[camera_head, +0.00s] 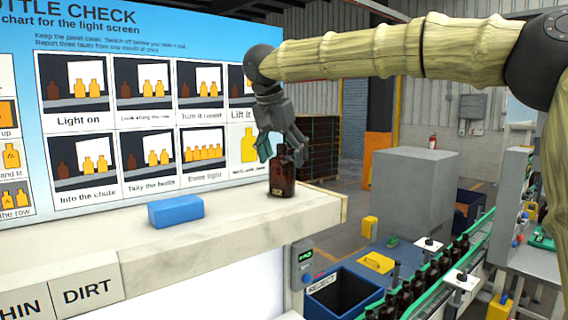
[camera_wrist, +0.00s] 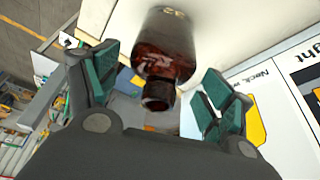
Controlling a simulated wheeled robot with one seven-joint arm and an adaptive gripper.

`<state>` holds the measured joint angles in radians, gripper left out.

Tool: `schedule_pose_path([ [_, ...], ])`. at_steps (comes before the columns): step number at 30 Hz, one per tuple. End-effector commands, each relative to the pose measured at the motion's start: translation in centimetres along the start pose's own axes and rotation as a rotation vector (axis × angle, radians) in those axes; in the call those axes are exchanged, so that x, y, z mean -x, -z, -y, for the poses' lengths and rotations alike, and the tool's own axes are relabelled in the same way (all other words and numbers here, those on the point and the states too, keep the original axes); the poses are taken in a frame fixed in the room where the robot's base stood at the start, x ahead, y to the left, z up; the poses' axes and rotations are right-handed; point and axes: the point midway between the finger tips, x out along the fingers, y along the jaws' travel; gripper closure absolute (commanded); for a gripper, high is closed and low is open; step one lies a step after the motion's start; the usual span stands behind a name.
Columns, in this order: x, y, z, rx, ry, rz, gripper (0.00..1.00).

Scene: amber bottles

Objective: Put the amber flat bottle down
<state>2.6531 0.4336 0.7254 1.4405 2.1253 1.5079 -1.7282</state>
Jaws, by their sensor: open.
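The amber flat bottle (camera_head: 282,174) stands upright on the pale stone ledge (camera_head: 228,240), close to its right end. My gripper (camera_head: 280,147) is above and around the neck of the bottle, coming from the upper left. In the wrist view the bottle (camera_wrist: 165,50) lies between the two green-padded fingers of my gripper (camera_wrist: 158,95), its neck pointing toward the palm. There are gaps on both sides of the bottle, and the fingers are open. The bottle's base looks to be on the ledge.
A blue block (camera_head: 175,211) lies on the ledge to the left. A chart board (camera_head: 150,110) stands behind the ledge. Beyond the ledge's right end are a blue reject bin (camera_head: 342,292) and a conveyor with several dark bottles (camera_head: 420,285).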

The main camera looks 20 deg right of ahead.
Motion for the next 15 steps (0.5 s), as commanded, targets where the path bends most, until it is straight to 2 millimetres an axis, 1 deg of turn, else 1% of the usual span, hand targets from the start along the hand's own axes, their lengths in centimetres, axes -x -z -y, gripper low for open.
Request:
schedule_pose_path([
  [9, 5.5, -0.1, 0.0, -0.001, 0.002, -0.002, 0.19],
  [15, 8.7, -0.1, 0.1, -0.001, 0.002, -0.001, 0.19],
])
